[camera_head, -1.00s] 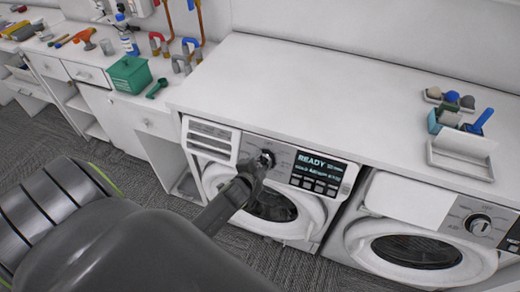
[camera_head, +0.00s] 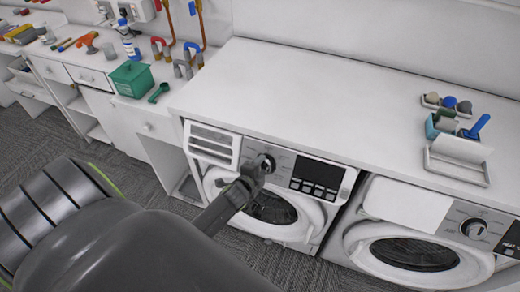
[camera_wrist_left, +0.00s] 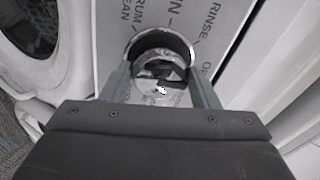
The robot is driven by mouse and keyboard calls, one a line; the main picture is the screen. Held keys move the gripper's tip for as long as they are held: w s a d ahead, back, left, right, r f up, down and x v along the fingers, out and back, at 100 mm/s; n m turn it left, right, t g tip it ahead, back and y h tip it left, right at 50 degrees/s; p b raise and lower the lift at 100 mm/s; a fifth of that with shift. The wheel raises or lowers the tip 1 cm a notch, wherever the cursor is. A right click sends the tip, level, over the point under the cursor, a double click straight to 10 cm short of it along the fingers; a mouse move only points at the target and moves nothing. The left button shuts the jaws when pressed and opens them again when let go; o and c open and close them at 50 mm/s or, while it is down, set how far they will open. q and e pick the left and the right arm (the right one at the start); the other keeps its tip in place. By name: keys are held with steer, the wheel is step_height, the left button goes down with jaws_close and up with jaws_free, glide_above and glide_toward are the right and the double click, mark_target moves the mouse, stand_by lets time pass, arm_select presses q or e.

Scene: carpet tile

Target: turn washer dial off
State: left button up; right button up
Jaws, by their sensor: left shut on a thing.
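The left washer (camera_head: 225,181) is white and stands under the counter, with a dark display (camera_head: 319,176) that is blank. Its round dial (camera_head: 268,162) sits left of the display and is partly hidden by my left gripper (camera_head: 258,172). In the left wrist view, the gripper's two fingers (camera_wrist_left: 160,84) are on either side of the dial (camera_wrist_left: 158,66), shut on it. Printed words such as RINSE and DRUM ring the dial. My right gripper is not in view.
A second washer (camera_head: 400,232) with its own dial (camera_head: 474,228) stands to the right. The white counter (camera_head: 300,95) above is mostly clear. A tray (camera_head: 455,166), a teal caddy and brushes sit at its right end. A green box (camera_head: 131,78) stands on the left counter.

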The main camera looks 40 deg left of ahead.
arm_select(q)
steer(key=o, duration=1)
steer(key=shift+s+d+r, duration=0.1)
steer(key=shift+s, duration=0.5)
steer(key=b+v, duration=0.2)
steer(key=v, duration=1.4)
steer(key=shift+d+r, duration=0.1)
steer(key=shift+r, duration=0.05)
